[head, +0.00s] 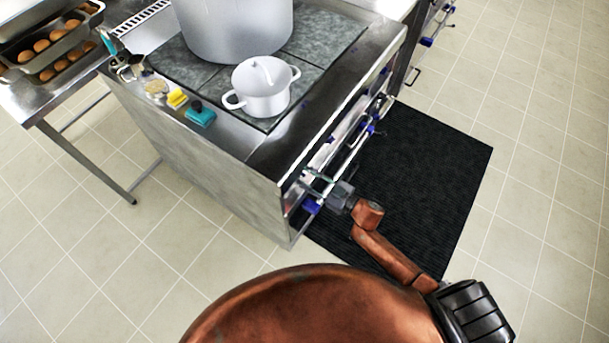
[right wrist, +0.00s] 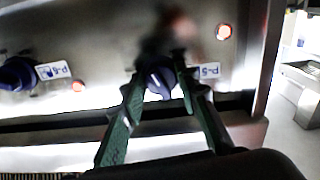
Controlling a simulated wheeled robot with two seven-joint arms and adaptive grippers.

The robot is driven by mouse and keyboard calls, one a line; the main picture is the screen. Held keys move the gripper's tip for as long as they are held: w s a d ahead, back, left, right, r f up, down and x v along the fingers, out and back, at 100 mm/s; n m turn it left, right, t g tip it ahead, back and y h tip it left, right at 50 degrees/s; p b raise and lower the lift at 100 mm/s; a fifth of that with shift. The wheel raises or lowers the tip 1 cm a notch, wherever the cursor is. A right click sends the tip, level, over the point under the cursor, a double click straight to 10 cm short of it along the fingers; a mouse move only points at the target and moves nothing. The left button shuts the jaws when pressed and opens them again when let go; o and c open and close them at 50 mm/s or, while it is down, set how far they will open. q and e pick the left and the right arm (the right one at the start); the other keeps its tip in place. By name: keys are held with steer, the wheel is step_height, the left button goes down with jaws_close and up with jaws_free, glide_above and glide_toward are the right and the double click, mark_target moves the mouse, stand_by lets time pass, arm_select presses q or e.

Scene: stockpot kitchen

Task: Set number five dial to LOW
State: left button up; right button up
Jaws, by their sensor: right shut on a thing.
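The number five dial (right wrist: 158,86) is a dark blue knob with a pale mark, beside a "P-5" label (right wrist: 208,71) in the right wrist view. My right gripper (right wrist: 162,78) has its two green fingers closed on the sides of this dial. The fingers and blur hide part of it, and I cannot read its setting. In the head view my right gripper (head: 318,183) is at the near end of the stove's front panel. My left gripper is not in view.
Another blue dial (right wrist: 17,74) with a "P-6" label is to the left. A white pot (head: 262,92) and a large stockpot (head: 235,30) stand on the stove. A black mat (head: 430,170) lies on the floor.

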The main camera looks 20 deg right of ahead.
steer(key=n, duration=0.4)
steer(key=shift+d, duration=0.1)
steer(key=shift+n, duration=2.7)
steer(key=o, duration=1.2)
steer(key=shift+c, duration=0.2)
steer(key=v, duration=1.2)
steer(key=shift+d, duration=0.1)
